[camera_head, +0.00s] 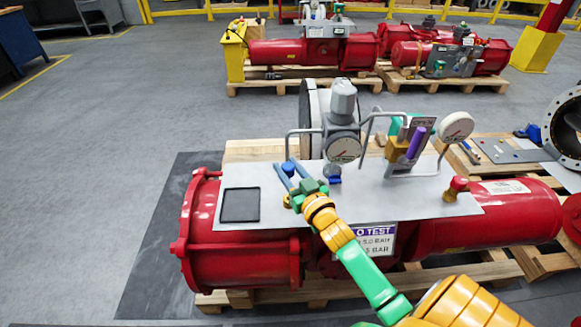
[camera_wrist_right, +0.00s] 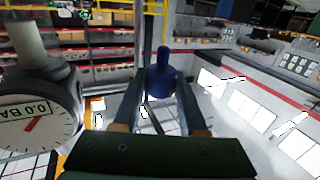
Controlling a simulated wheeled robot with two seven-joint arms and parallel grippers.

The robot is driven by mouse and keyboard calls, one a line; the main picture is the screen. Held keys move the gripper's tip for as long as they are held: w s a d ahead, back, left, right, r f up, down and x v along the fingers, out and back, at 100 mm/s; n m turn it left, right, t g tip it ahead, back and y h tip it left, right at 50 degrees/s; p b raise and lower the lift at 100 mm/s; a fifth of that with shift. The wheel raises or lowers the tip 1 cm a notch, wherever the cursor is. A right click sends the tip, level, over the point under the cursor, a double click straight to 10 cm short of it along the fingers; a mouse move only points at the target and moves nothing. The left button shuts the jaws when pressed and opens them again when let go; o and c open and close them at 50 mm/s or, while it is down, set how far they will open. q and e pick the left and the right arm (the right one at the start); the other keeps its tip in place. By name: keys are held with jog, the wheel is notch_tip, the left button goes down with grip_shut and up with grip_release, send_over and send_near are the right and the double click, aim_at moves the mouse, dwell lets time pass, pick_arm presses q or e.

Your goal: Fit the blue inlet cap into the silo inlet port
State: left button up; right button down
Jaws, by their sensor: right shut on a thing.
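The blue inlet cap (camera_head: 288,169) is between the fingertips of my right gripper (camera_head: 290,170), above the light grey plate on the red actuator. In the right wrist view the blue cap (camera_wrist_right: 158,82) sits between the two fingers of the gripper (camera_wrist_right: 158,95), with its narrow stem pointing up in the picture. The gripper is shut on it. Another small blue part (camera_head: 334,176) sits on the plate below the grey gauge unit (camera_head: 342,115), right of the gripper. I cannot tell which opening is the silo inlet port. My left gripper is not in view.
The light grey plate (camera_head: 400,195) carries a black square tray (camera_head: 240,205) to the left. Bent metal handles (camera_head: 300,132), a purple-handled part (camera_head: 415,142), a white gauge (camera_head: 456,127) and a red knob (camera_head: 456,187) stand around it. The gauge unit is close to my gripper.

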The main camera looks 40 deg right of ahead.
notch_tip(320, 180, down, 6)
jog(key=b, duration=0.4)
jog(key=shift+d, duration=0.1)
jog(key=shift+s, duration=0.1)
jog(key=shift+r, duration=0.1)
dwell(1.4)
jog(key=shift+p, duration=0.4)
jog(key=shift+f+b, duration=1.3)
jog(key=shift+f, duration=0.4)
jog(key=shift+c, duration=1.9)
grip_release()
